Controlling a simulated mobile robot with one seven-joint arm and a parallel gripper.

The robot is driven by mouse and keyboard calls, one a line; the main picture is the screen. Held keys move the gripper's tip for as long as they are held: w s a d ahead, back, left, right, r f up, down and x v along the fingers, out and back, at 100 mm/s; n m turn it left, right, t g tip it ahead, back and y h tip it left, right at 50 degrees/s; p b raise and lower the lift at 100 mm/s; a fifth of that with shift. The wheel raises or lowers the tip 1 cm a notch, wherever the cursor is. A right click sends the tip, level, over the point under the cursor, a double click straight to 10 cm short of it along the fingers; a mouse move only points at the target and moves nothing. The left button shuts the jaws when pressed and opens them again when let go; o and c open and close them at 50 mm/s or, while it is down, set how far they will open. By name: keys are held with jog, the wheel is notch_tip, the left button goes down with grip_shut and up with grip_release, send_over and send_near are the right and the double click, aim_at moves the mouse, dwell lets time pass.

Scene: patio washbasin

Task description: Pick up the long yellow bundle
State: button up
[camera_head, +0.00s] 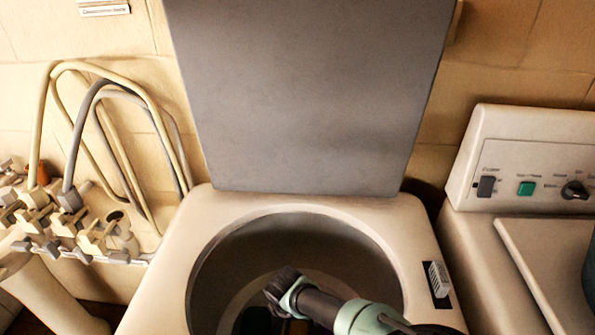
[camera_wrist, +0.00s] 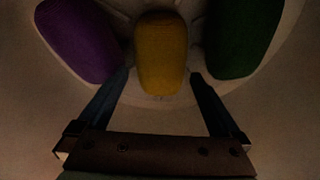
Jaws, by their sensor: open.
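The long yellow bundle (camera_wrist: 161,52) lies at the bottom of a round tub, seen in the wrist view at the top middle. My gripper (camera_wrist: 161,75) is open, with one finger on each side of the near end of the bundle. I cannot tell how far above it the fingertips are. In the head view my gripper (camera_head: 268,318) reaches down into the round tub (camera_head: 225,240); its fingers and the bundle are mostly hidden by my arm and the dark.
A purple bundle (camera_wrist: 80,38) lies left of the yellow one and a dark green bundle (camera_wrist: 243,38) lies right, both close to the fingers. The tub wall surrounds my arm. A raised grey lid (camera_head: 310,95) stands behind; a control panel (camera_head: 535,175) is at the right.

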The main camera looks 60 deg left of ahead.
aim_at(298, 322)
jog(key=x, duration=0.4)
jog(key=shift+s+d+f, duration=0.2)
jog(key=shift+s, duration=0.1)
jog(key=shift+w+a+f, duration=0.15)
jog(key=shift+w+f, duration=0.05)
jog(key=shift+f, duration=0.35)
jog(key=c, duration=1.4)
jog(key=shift+r, duration=0.1)
